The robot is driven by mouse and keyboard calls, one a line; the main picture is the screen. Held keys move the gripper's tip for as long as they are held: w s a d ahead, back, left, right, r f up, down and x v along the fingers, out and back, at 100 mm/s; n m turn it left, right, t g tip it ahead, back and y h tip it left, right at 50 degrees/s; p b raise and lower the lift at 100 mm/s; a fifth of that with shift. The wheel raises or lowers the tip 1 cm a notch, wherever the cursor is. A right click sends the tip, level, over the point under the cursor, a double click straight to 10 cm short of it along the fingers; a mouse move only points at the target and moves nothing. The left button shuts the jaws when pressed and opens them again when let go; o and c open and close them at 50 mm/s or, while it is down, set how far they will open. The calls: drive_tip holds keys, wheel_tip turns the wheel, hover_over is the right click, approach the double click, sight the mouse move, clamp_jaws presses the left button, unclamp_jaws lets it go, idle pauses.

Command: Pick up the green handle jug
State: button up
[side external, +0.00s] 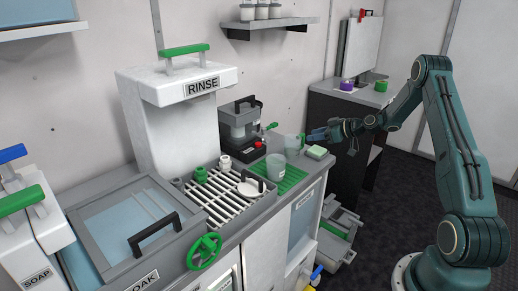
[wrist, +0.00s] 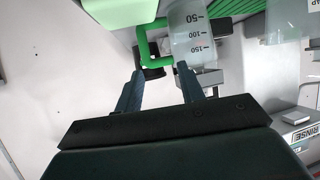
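The green handle jug (wrist: 195,35) is a clear measuring jug with 50, 100 and 150 marks, at the top middle of the wrist view. Its green handle (wrist: 142,42) is a squared loop just beyond my fingertips. In the side view the jug (side external: 291,146) stands at the far end of the counter, with its handle toward my gripper (side external: 318,135). In the wrist view my gripper (wrist: 159,68) is open, with its two fingers apart. The handle lies roughly ahead of the gap; I cannot tell whether the fingers touch it.
A second clear jug (side external: 275,168) stands close by on the green ribbed mat (side external: 294,179). A pale green sponge (side external: 316,152) lies at the counter's end, below my gripper. The black-based machine (side external: 240,125) and the white RINSE unit (side external: 160,125) stand behind and left.

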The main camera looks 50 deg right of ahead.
sight(302, 144)
drive_tip(key=shift+s+d+f+t, duration=0.2)
drive_tip(key=shift+d+f, duration=0.25)
drive_tip(key=shift+d, duration=0.05)
drive_tip(key=shift+s+d+f+t, duration=0.15)
drive_tip(key=shift+d+f+t, duration=0.05)
drive_tip(key=shift+d+f, duration=0.3)
drive_tip(key=shift+w+a+f, duration=0.1)
drive_tip(key=shift+w+f, duration=0.05)
drive_tip(key=shift+w, duration=0.45)
drive_tip(key=shift+w, duration=0.1)
drive_tip(key=shift+x, duration=3.05)
drive_tip(key=shift+f, duration=0.1)
drive_tip(key=shift+c, duration=0.2)
clamp_jaws()
